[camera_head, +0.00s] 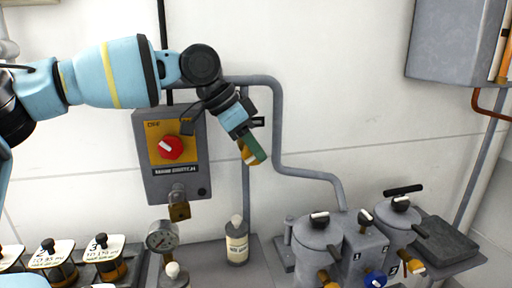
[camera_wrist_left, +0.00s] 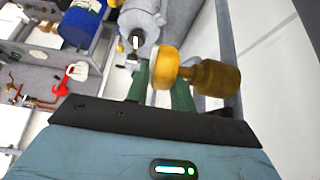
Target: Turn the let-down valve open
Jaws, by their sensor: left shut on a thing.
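My left gripper (camera_head: 252,150) reaches down from the upper left, in front of the wall and the thin vertical pipe (camera_head: 246,190). In the left wrist view its green fingers (camera_wrist_left: 165,92) are shut on a yellow knob-like piece (camera_wrist_left: 165,66). A brown, brass-like barrel (camera_wrist_left: 216,77) sticks out from it to the right. In the head view only a little yellow shows beside the fingertips. I cannot tell whether this piece is fixed to anything, or which fitting is the let-down valve. My right gripper is out of view.
A grey box with a red knob (camera_head: 171,148) and a padlock (camera_head: 179,209) hangs behind my arm. Below stand a gauge (camera_head: 162,237), a bottle (camera_head: 237,241) and labelled jars (camera_head: 104,258). Two grey vessels (camera_head: 318,235) with yellow-brown fittings stand at the lower right.

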